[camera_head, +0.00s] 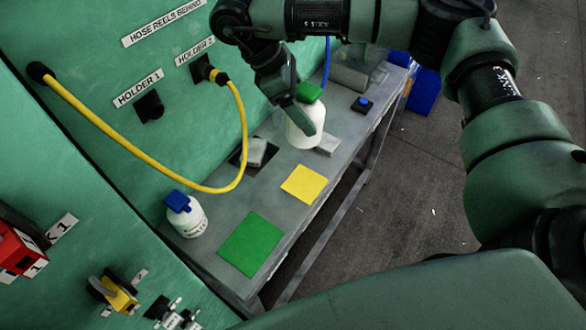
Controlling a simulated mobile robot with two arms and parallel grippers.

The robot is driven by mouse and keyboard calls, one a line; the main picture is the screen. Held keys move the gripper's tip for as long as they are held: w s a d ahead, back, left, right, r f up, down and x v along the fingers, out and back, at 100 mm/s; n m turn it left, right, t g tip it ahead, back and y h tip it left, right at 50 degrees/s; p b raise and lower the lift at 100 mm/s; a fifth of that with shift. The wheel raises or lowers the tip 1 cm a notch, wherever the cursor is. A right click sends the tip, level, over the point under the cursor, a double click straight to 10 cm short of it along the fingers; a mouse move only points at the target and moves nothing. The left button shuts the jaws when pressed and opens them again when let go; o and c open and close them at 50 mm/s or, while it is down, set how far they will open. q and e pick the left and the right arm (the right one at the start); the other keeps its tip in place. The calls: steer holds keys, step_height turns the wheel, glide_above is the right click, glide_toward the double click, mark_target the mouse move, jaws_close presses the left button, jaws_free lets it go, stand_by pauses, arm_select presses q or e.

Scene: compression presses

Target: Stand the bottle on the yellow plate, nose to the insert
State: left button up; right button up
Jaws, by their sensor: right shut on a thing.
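A white bottle with a green top (303,128) is in my right gripper (300,104), which is shut on it near the top. The bottle looks nearly upright, over the bench behind the yellow plate (304,184). The yellow plate lies flat with nothing on it. Whether the bottle's base touches the bench cannot be told. Which way its nose points is hidden by the gripper. A grey block in a dark recess (257,153) lies left of the bottle; I cannot tell if it is the insert. My left gripper is not in view.
A second white bottle with a blue top (190,219) stands near the green wall. A green plate (251,243) lies empty at the near end of the bench. A yellow hose (150,160) loops from the wall over the bench. A blue button box (362,104) sits farther back.

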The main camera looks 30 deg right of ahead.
steer(key=f, duration=0.4)
steer(key=s+f, duration=0.1)
steer(key=f, duration=0.1)
steer(key=shift+d+f, duration=0.15)
steer(key=shift+d, duration=0.1)
steer(key=f, duration=0.6)
steer(key=f+b, duration=0.1)
steer(key=f, duration=0.5)
steer(key=shift+w+f, duration=0.2)
steer(key=shift+f, duration=0.15)
steer(key=o, duration=1.8)
steer(key=shift+a, duration=0.1)
steer(key=v, duration=1.2)
